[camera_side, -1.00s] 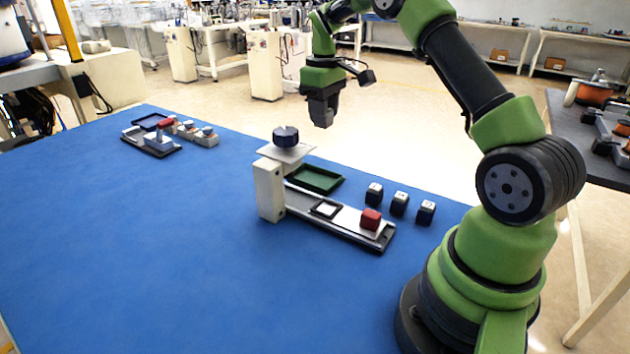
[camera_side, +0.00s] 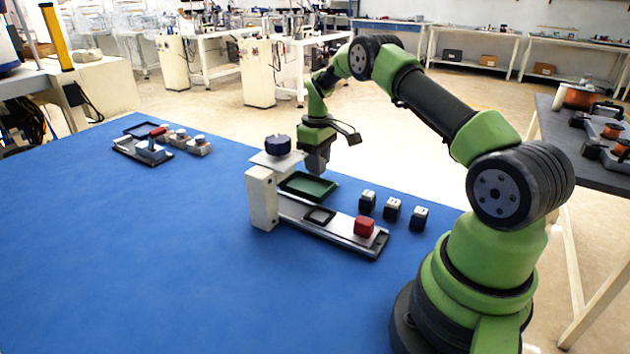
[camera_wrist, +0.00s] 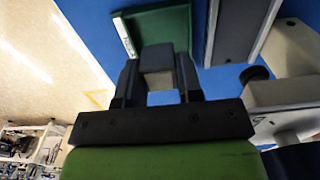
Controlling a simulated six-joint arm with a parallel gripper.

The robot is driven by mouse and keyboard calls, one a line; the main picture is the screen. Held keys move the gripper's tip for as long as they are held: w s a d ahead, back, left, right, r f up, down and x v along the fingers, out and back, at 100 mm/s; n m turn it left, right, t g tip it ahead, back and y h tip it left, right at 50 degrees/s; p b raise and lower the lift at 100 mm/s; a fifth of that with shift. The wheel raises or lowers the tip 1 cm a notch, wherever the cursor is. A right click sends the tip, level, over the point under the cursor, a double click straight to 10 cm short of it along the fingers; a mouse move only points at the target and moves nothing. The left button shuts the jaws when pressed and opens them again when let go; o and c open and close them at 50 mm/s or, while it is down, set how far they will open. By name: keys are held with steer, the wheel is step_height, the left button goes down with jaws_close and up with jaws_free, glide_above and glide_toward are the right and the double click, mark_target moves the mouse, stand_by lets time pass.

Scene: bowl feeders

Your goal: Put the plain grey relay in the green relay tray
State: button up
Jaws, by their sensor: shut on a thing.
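My gripper (camera_side: 316,170) hangs pointing down just above and behind the green relay tray (camera_side: 328,196) in the side view. In the wrist view my gripper (camera_wrist: 158,80) is shut on a plain grey relay (camera_wrist: 157,57), held between its two dark fingers. The relay cannot be made out clearly in the side view. The green tray also shows in the wrist view (camera_wrist: 187,30), beyond the fingertips, with the relay overlapping its edge. The visible part of the tray floor looks empty.
Beside the tray stands a white post (camera_side: 262,200) with a plate and dark knob (camera_side: 277,145). Three dark blocks (camera_side: 392,209) stand right. Other parts (camera_side: 150,150) lie far left.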

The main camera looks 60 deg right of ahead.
mark_target(317, 191)
steer(key=shift+f, duration=2.55)
steer(key=shift+f, duration=0.1)
steer(key=o, duration=0.6)
steer(key=shift+o, duration=0.2)
